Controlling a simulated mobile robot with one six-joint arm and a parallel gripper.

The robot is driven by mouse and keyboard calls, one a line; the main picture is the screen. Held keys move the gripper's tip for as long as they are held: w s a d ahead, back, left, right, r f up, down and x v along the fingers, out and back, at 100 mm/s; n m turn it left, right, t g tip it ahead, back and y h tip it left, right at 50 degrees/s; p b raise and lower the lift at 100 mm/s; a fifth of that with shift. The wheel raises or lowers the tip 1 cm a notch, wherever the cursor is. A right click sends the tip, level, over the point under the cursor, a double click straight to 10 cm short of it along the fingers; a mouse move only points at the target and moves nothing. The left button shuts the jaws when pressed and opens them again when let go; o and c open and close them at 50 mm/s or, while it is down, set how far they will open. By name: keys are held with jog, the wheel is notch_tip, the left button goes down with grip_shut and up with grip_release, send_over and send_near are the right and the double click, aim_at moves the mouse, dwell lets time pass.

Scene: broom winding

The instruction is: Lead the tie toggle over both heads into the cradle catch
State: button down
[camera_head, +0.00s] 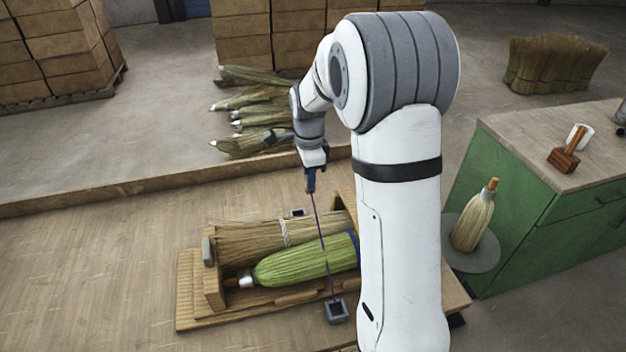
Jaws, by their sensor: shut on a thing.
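A wooden cradle (213,292) stands on the floorboards, lower centre. Two broom heads lie in it side by side: a tan one (262,238) behind with a pale band, and a green one (303,264) in front. My gripper (311,188) is above the cradle's far side, shut on the end of a thin dark tie (322,238). The toggle itself is too small to make out. The tie runs taut down across both heads to a grey square fitting (336,311) at the near side. A similar fitting (297,212) sits at the far side, below my gripper; it may be the catch.
My arm hides the cradle's right end. A green cabinet (535,205) with a wooden tool (564,158) on top stands at right, beside a broom head on a round plate (475,250). Loose broom heads (250,100) lie behind. The floorboards at left are clear.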

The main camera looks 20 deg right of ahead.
jog(key=shift+w+a+p, duration=0.55)
jog(key=shift+w+p, duration=1.35)
jog(key=shift+w, duration=2.8)
jog(key=shift+w+a+f+b, duration=0.15)
jog(key=shift+f+b, duration=1.9)
jog(key=shift+f, duration=1.5)
jog(key=shift+w+d+f+b, duration=0.15)
jog(key=shift+f+b, duration=1.95)
jog(key=shift+f, duration=1.5)
jog(key=shift+w+a+f+b, duration=0.15)
jog(key=shift+f+b, duration=1.9)
jog(key=shift+f, duration=1.5)
jog(key=c, duration=1.5)
grip_release()
jog(key=shift+c, duration=0.2)
jog(key=shift+o, duration=1)
